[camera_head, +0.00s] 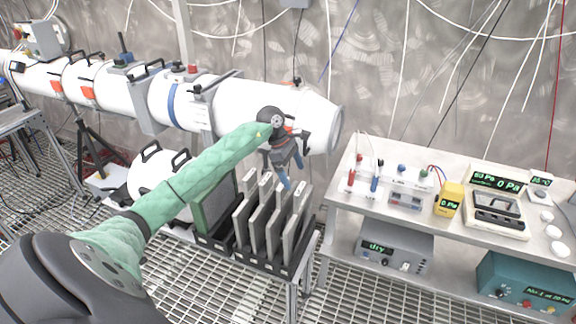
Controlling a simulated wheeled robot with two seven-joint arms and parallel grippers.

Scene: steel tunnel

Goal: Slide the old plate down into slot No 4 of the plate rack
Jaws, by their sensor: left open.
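The black plate rack (262,262) stands on a small table below the white tube. Several grey plates (242,222) stand upright in it, side by side. A green-framed panel (214,208) stands at its left end. I cannot tell which plate is the old one, and slot numbers are not readable. My left gripper (293,173) points down above the right part of the rack, its blue fingers apart, close to the top of the rightmost plates. I see no plate clearly between the fingers. My right gripper is not in view.
The long white tube (245,105) runs just behind my gripper. A steel bench (400,228) with meters, a yellow device (449,199) and a dark-handled case (498,210) stands to the right. Grated floor (345,290) lies in front, mostly free.

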